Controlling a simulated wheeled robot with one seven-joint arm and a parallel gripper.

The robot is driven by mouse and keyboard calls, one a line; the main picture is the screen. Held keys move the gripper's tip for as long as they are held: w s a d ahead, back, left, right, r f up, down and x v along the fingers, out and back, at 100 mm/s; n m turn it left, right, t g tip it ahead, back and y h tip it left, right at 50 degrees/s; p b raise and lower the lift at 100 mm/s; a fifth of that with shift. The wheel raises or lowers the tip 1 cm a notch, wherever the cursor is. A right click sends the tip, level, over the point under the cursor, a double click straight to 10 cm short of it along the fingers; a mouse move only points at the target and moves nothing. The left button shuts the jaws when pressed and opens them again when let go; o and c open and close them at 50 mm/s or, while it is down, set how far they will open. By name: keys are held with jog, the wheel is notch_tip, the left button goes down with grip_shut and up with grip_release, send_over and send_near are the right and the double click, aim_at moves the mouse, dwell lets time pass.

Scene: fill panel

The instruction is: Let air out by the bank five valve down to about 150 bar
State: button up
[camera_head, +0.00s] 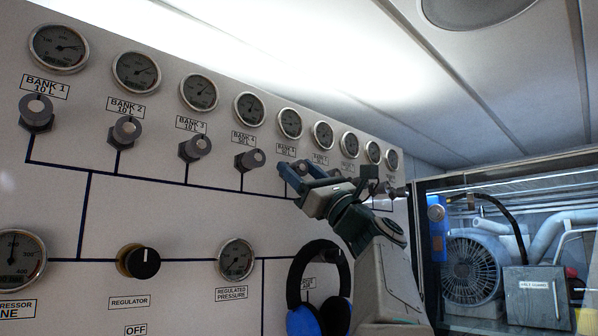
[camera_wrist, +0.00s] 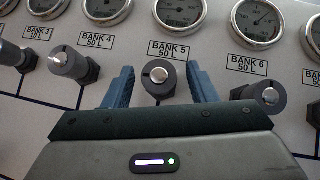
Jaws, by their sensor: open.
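The bank five valve (camera_wrist: 157,79) is a dark grey knob with a silver centre, under the BANK 5 50 L label. My gripper (camera_wrist: 160,86) is open, with one blue finger on each side of this knob. I cannot tell whether the fingers touch it. In the head view my gripper (camera_head: 294,170) is at the panel, and its fingers hide most of that valve. The bank five gauge (camera_head: 290,123) is above the valve, too small to read there. In the wrist view the gauge (camera_wrist: 180,10) is cut off at the top and its reading is unclear.
The bank four valve (camera_wrist: 73,64) and bank six valve (camera_wrist: 260,95) flank my fingers closely. A compressor cabinet (camera_head: 510,262) stands at right.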

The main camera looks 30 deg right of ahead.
jog(key=b+v, duration=0.6)
jog(key=v, duration=0.7)
jog(key=shift+f, duration=0.15)
dwell(3.1)
